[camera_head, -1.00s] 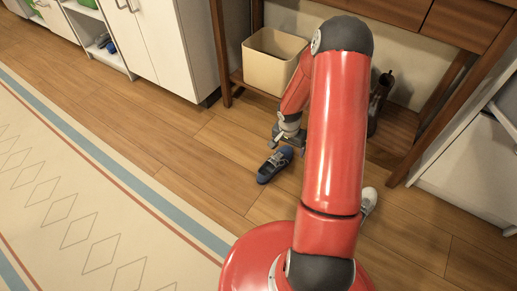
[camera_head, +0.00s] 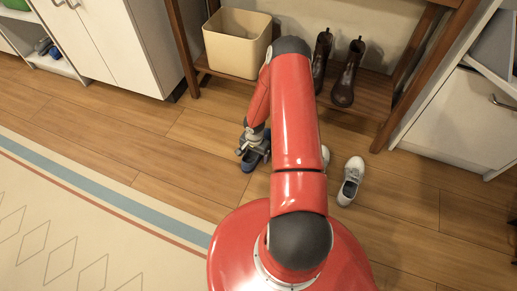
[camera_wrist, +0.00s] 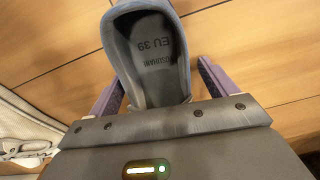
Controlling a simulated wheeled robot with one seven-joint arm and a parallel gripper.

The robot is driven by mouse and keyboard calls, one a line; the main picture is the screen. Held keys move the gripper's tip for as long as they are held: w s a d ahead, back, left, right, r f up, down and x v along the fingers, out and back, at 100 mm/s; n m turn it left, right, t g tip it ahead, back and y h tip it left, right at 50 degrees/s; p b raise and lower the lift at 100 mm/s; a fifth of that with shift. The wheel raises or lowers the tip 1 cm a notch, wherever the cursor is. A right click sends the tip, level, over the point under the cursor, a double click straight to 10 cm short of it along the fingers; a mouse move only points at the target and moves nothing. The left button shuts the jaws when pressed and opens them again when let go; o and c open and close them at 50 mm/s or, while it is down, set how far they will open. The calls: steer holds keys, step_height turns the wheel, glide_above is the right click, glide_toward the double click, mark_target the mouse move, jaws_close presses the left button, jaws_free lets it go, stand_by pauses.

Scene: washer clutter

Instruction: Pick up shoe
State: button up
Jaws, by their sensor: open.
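A blue shoe (camera_head: 249,163) lies on the wooden floor, left of my red arm. My gripper (camera_head: 256,146) is above its far end and hides part of it. In the wrist view, the shoe (camera_wrist: 145,52) shows its open top and an insole marked "EU 39". My gripper (camera_wrist: 160,92) is open, with one purple-padded finger on each side of the shoe's near end. A white shoe (camera_head: 351,181) lies right of my arm; a second white shoe (camera_head: 325,156) is mostly hidden behind the arm.
A beige bin (camera_head: 237,45) and a pair of brown boots (camera_head: 345,78) stand on the low shelf of a wooden table behind. White cabinets (camera_head: 115,40) stand at the left. A patterned rug (camera_head: 80,220) covers the lower left.

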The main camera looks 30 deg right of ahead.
steer(key=c, duration=1.2)
steer(key=shift+o, duration=0.2)
